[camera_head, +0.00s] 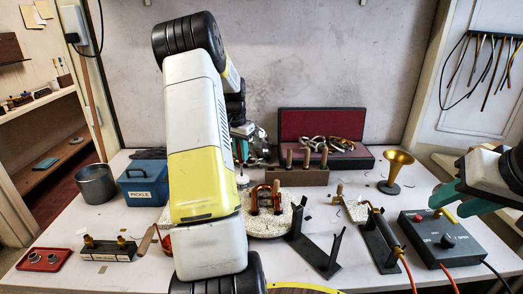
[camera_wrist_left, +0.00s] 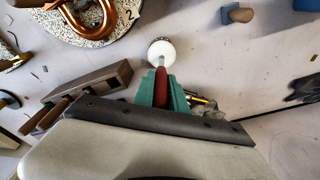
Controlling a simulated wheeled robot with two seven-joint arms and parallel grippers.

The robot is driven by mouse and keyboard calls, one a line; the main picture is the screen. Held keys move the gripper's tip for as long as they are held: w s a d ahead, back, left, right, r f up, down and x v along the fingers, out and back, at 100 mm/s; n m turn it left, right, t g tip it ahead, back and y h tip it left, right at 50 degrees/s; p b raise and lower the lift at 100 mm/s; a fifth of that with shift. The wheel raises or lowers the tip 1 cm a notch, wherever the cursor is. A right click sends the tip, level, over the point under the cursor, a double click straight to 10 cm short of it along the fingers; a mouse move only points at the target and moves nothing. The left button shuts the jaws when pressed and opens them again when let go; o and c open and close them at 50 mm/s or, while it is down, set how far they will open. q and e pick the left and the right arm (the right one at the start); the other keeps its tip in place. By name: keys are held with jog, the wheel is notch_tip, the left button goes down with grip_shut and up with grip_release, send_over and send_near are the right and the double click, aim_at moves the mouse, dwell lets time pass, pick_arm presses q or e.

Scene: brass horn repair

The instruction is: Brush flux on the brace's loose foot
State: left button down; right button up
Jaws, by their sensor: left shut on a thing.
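My left gripper (camera_head: 241,150) is behind my large raised arm in the head view, near the table's back. In the left wrist view its teal fingers (camera_wrist_left: 164,90) are shut on a red-handled tool (camera_wrist_left: 161,84), probably the brush. A round white thing (camera_wrist_left: 162,52), perhaps a flux pot, lies at the tool's far end; I cannot tell whether they touch. A copper-coloured bent tube (camera_head: 265,199) lies on a speckled round board (camera_head: 288,222); it also shows in the left wrist view (camera_wrist_left: 98,22). The brace's loose foot is not clear. My right gripper (camera_head: 457,197) looks open at the right.
A wooden block with handled tools (camera_head: 298,177) and a red-lined case (camera_head: 318,125) stand behind the board. A brass bell piece (camera_head: 396,170), dark stands (camera_head: 320,256) and a control box (camera_head: 440,240) are right. A blue box (camera_head: 143,184) and metal pot (camera_head: 97,185) are left.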

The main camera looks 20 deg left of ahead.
pick_arm(q)
jog(key=shift+f, duration=0.6)
dwell(1.1)
jog(key=shift+r, duration=0.1)
jog(key=shift+r, duration=3.45)
